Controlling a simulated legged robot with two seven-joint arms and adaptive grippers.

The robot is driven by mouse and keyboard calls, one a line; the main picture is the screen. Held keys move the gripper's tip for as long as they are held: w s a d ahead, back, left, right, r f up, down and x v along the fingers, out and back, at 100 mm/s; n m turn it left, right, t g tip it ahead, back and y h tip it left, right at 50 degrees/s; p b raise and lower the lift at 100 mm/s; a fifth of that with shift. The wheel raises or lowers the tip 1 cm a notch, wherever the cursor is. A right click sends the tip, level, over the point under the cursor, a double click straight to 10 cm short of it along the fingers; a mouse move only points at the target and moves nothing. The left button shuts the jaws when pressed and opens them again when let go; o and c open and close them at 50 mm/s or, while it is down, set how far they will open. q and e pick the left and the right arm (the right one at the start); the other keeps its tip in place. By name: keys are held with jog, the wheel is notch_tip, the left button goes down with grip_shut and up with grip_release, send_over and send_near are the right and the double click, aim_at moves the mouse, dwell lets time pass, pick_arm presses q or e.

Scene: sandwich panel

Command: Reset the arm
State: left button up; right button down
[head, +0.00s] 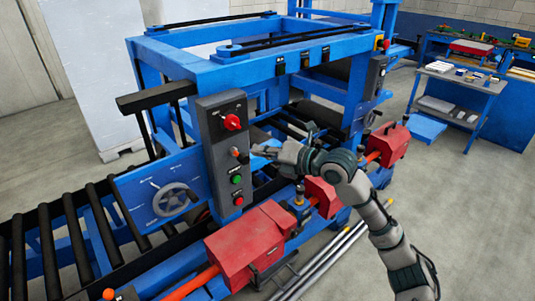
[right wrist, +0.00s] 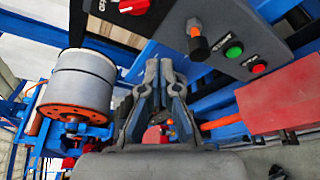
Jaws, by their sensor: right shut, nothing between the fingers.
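My right arm comes in from the lower right in the head view. Its gripper (head: 256,150) is shut and empty, just right of the dark control panel (head: 208,163). In the right wrist view its two fingers (right wrist: 159,72) are together, with the panel (right wrist: 222,20) above and to the right. A gap shows between the fingertips and the panel in the wrist view; touching cannot be confirmed. My left gripper is not in view.
Black rollers (head: 75,235) lie at left, with a handwheel (head: 172,200). Red boxes (head: 245,243) line the machine's front. A grey roll (right wrist: 82,82) is left of the fingers.

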jog(key=s+d+f+m+g+h, duration=0.15)
jog(key=s+f+m, duration=0.3)
jog(key=f, duration=0.75)
jog(key=s+f+m+h, duration=0.25)
jog(key=f+m, duration=0.35)
jog(key=f, duration=0.6)
jog(key=s+f+m+h, duration=0.1)
jog(key=s+f+m, duration=0.35)
jog(key=f, duration=0.75)
jog(key=s+d+f+m+g+h, duration=0.2)
jog(key=s+d+f+m, duration=0.35)
jog(key=s, duration=0.35)
jog(key=s+d+f+m+g+h, duration=0.1)
jog(key=s+d+f+m+h, duration=0.25)
jog(key=s+f+m, duration=0.5)
jog(key=s+d+f+m+g+h, duration=0.2)
jog(key=s+d+f+m, duration=0.3)
jog(key=s, duration=0.6)
notch_tip(320, 180, down, 22)
jog(key=n+g, duration=0.1)
jog(key=n, duration=0.1)
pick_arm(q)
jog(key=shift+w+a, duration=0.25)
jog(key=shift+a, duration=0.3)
pick_arm(e)
jog(key=s+d+f, duration=0.2)
jog(key=s+f, duration=0.9)
jog(key=f, duration=0.4)
jog(key=shift+g, duration=0.45)
